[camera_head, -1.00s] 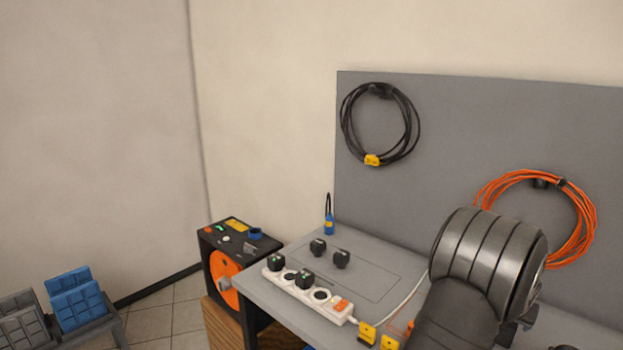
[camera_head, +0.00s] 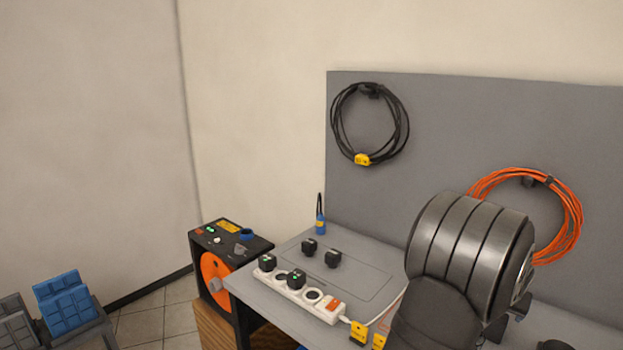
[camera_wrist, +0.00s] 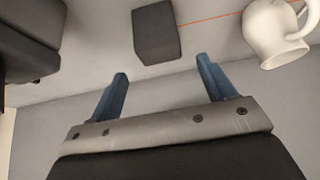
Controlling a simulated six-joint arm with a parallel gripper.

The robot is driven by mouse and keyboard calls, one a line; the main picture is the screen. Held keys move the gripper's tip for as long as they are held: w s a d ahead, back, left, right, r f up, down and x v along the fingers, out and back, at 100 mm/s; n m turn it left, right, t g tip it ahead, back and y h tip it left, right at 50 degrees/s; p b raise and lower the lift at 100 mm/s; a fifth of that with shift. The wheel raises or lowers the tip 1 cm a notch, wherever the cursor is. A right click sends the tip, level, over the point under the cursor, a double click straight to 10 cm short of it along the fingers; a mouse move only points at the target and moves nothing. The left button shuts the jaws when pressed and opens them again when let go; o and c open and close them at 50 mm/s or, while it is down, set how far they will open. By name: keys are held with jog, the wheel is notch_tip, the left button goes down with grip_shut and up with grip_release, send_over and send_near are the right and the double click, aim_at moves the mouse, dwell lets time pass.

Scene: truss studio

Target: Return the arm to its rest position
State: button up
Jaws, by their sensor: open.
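My gripper (camera_wrist: 164,88) shows in the wrist view with its two blue fingers spread apart and nothing between them. A dark block-like object (camera_wrist: 156,32) lies beyond the fingertips, apart from them. In the head view my arm rises at the lower right in front of the bench, and the gripper itself cannot be made out there.
A white power strip (camera_head: 301,296) with black plugs lies on the grey bench (camera_head: 262,289). Two loose black plugs stand behind it. Black cable (camera_head: 335,140) and orange cable (camera_head: 577,215) hang on the grey panel. A white mug (camera_wrist: 266,35) shows in the wrist view.

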jog(key=x, duration=0.6)
jog(key=shift+w+d, duration=0.1)
notch_tip(320, 180, up, 11)
jog(key=s+d+m+g, duration=0.1)
jog(key=s+d+m, duration=0.1)
jog(key=s+d, duration=1.5)
jog(key=shift+h, duration=0.4)
jog(key=shift+w+a+f, duration=0.1)
jog(key=shift+w+f, duration=1.55)
jog(key=shift+w, duration=0.2)
jog(key=shift+w+d+f, duration=0.1)
jog(key=shift+w+f, duration=1.55)
jog(key=shift+w, duration=0.25)
jog(key=shift+w+a+f, duration=0.1)
jog(key=shift+w+f, duration=1.5)
jog(key=shift+w, duration=0.25)
